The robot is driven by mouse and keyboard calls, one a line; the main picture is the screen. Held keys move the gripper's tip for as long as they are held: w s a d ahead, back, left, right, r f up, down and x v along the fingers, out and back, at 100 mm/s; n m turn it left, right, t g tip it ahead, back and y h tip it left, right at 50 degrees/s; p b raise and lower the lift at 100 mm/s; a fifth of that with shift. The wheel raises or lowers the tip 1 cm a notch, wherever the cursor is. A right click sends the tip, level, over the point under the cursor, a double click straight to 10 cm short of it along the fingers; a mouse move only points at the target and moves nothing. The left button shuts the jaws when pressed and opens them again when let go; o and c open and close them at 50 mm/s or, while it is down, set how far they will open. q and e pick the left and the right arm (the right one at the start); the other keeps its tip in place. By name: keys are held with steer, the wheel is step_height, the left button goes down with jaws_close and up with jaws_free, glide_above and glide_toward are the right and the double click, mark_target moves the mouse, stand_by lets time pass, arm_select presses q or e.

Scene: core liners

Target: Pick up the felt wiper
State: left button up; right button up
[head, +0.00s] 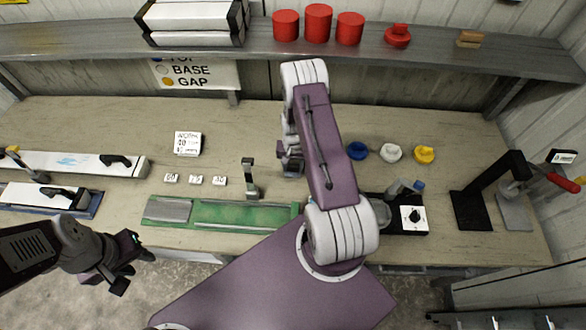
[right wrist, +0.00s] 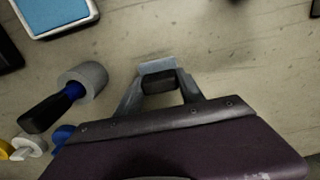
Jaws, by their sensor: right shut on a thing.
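My right gripper (right wrist: 158,88) is shut on a small dark block with a pale grey part, which I take to be the felt wiper (right wrist: 158,68). In the head view my right gripper (head: 291,162) is largely covered by my own purple arm, over the middle of the bench. The held block cannot be made out there. I cannot tell whether the block touches the bench. My left gripper (head: 128,268) is open and empty, in front of the bench's left front edge.
Blue (head: 357,150), white (head: 391,153) and yellow (head: 424,155) caps lie right of my right gripper. A roller tool (right wrist: 78,85) with a dark handle is nearby. A shelf (head: 265,40) overhangs the bench.

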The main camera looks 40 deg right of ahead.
mark_target(293, 166)
steer(key=r, duration=0.1)
steer(key=r+b, duration=0.1)
steer(key=r, duration=0.1)
steer(key=shift+s+a, duration=0.15)
steer(key=shift+s, duration=0.05)
steer(key=s+a+r+b, duration=0.1)
steer(key=s+a+r, duration=0.1)
steer(key=s, duration=0.3)
steer(key=s+a+r+b, duration=0.1)
steer(key=s+a+r, duration=0.1)
steer(key=s+r, duration=0.2)
steer(key=shift+s+a+r, duration=0.35)
steer(key=shift+s+r, duration=0.05)
steer(key=shift+s, duration=0.25)
